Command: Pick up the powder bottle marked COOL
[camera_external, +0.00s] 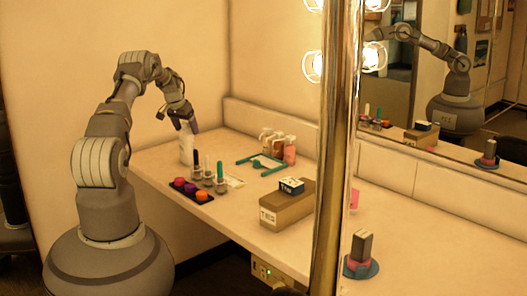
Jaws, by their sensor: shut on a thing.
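My gripper (188,127) points down at the far left end of the counter. It is shut on the top of a white bottle (186,152). The bottle looks upright, and its base is at or very near the counter top; I cannot tell whether it touches. No marking on it can be read at this size, so the word COOL is not visible. The fingers partly hide the bottle's top.
On the counter (230,218) are a dark tray with coloured pots (190,188), several upright brushes (208,170), a teal frame (262,163), several bottles (277,147) and a cardboard box (287,207). A shiny post (338,150) blocks part of the view.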

